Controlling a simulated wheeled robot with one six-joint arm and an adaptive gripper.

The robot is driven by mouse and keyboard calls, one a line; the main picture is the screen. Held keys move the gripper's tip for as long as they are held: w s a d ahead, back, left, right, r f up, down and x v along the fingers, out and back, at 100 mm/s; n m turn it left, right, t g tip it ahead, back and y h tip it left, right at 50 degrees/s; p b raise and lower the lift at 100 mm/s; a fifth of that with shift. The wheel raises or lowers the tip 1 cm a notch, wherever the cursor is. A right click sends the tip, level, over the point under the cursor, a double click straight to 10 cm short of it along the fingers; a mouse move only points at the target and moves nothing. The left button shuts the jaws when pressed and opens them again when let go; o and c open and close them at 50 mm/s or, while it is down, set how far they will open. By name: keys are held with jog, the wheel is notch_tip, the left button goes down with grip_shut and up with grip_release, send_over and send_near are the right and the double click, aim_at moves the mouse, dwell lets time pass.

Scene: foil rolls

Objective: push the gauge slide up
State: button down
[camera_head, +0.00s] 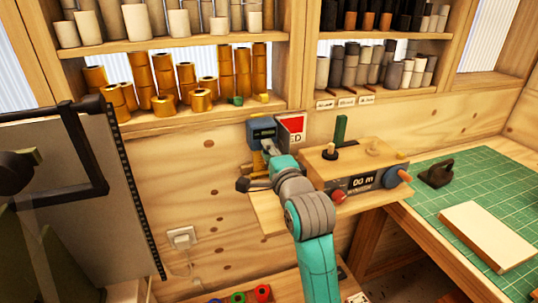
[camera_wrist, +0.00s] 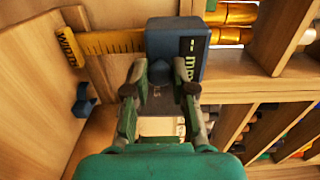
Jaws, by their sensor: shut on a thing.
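The gauge slide (camera_head: 262,130) is a blue block with a dark display, high on a yellow upright scale (camera_head: 257,160) at the wall, below the shelf of gold rolls. In the wrist view the slide (camera_wrist: 178,42) fills the top middle, with "mm" on its display. The yellow scale (camera_wrist: 112,43) runs out to its left, ending at a label reading "WIDTH". My gripper (camera_head: 268,153) is at the slide's lower part. In the wrist view my gripper (camera_wrist: 163,82) has both fingers closed on the slide. The exact contact is partly hidden in the head view.
A red-and-white sign (camera_head: 292,127) stands right behind the slide. A wooden box (camera_head: 350,165) with a display and knobs is close on the right. Gold rolls (camera_head: 200,99) line the shelf above. A green cutting mat (camera_head: 480,190) lies far right.

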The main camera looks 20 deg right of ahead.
jog(key=c, duration=1)
grip_release()
jog(key=shift+r, duration=0.2)
jog(key=shift+o, duration=0.2)
jog(key=s, duration=1.2)
jog(key=s+f+n+g, duration=0.1)
jog(key=s+f+n, duration=0.4)
jog(key=s+f, duration=0.5)
jog(key=s+f+n+g, duration=0.1)
jog(key=s+f+n, duration=0.45)
jog(key=f, duration=0.75)
jog(key=s+f+n, duration=0.2)
jog(key=s+n, duration=0.1)
jog(key=s, duration=1)
jog(key=s+f+n+g, duration=0.1)
jog(key=s+f+n, duration=0.2)
jog(key=s, duration=1)
jog(key=shift+a+n, duration=0.25)
jog(key=shift+n, duration=0.5)
